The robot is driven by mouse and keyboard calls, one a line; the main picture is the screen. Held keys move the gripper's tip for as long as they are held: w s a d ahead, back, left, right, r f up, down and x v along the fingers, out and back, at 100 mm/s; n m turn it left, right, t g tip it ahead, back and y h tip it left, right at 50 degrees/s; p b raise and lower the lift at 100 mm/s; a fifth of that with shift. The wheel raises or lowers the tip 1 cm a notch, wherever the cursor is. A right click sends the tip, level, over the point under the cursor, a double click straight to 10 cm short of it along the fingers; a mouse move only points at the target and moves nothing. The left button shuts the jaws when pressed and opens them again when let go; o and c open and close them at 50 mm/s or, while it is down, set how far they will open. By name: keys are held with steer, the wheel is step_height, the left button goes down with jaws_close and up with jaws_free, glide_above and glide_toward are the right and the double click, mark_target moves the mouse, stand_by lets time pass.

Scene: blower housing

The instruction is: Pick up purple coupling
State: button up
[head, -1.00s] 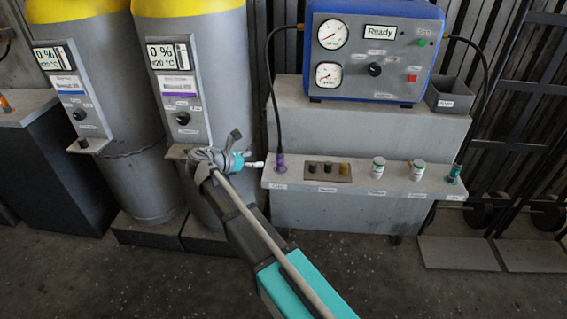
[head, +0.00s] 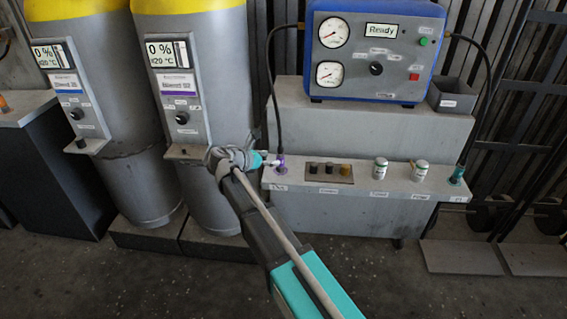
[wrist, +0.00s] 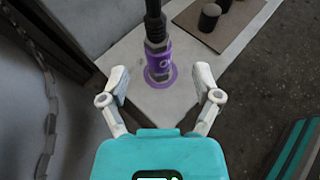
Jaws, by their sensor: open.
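The purple coupling (head: 280,163) stands upright at the left end of the grey shelf, with a black hose rising from its top. In the wrist view the coupling (wrist: 157,62) shows a purple body and a purple ring at its base, on the pale shelf surface. My gripper (wrist: 161,80) is open, with one finger to each side of the coupling in the picture and nothing held. In the head view my gripper (head: 270,161) is just left of the coupling; whether a finger touches it I cannot tell.
Two white jars (head: 380,168) and a teal coupling (head: 457,174) stand further right. A blue machine with gauges (head: 375,50) is above. Grey cylinders (head: 215,75) stand at left.

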mark_target(281, 155)
steer(key=shift+b+x, duration=0.85)
steer(key=shift+x, duration=1.7)
steer(key=shift+w+r, duration=0.1)
steer(key=shift+r, duration=0.05)
jaws_close()
